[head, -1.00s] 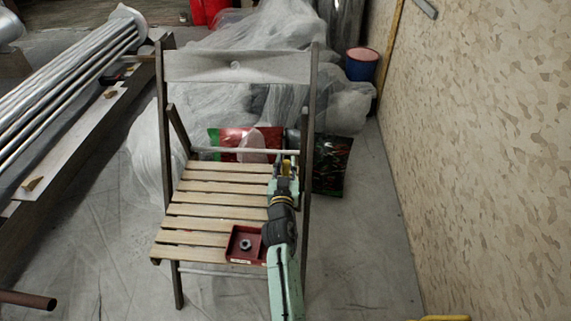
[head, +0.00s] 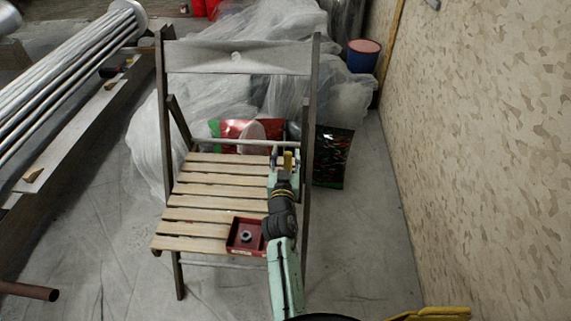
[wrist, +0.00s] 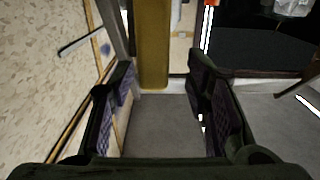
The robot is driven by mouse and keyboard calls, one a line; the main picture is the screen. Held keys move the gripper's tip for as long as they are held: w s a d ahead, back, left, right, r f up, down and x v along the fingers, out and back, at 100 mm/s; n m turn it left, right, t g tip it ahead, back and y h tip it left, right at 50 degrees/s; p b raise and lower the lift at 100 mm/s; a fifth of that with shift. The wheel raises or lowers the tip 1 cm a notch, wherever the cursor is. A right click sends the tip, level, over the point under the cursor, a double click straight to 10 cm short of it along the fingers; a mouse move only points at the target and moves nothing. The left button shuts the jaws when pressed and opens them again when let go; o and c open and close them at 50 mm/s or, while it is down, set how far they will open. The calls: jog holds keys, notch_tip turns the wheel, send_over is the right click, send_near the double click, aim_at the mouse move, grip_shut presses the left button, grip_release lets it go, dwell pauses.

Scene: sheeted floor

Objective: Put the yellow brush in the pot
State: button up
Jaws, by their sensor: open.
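My gripper (head: 285,154) is open at the back right of the wooden chair's seat, and its two dark fingers frame the wrist view (wrist: 165,105). A yellow upright piece, apparently the yellow brush (head: 289,160), shows between the fingertips; in the wrist view it is a broad yellow bar (wrist: 153,45) ahead of the fingers, nearer the left one. Its far end is out of the wrist view, and I cannot tell whether a finger touches it. A round blue pot (head: 362,61) with a red top stands on the floor behind the chair, by the wall.
The chair's slatted seat (head: 198,214) holds a red square tray (head: 233,246) with a small round metal piece, beside my arm. The chair back (head: 237,57) rises behind. Plastic sheeting (head: 262,45) and bags (head: 333,157) lie beyond; a wall (head: 480,140) stands right.

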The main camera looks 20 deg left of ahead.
jog(key=b+v, duration=0.3)
jog(key=v, duration=0.6)
jog(key=shift+s+b, duration=0.2)
jog(key=shift+b, duration=0.15)
jog(key=shift+r, duration=0.1)
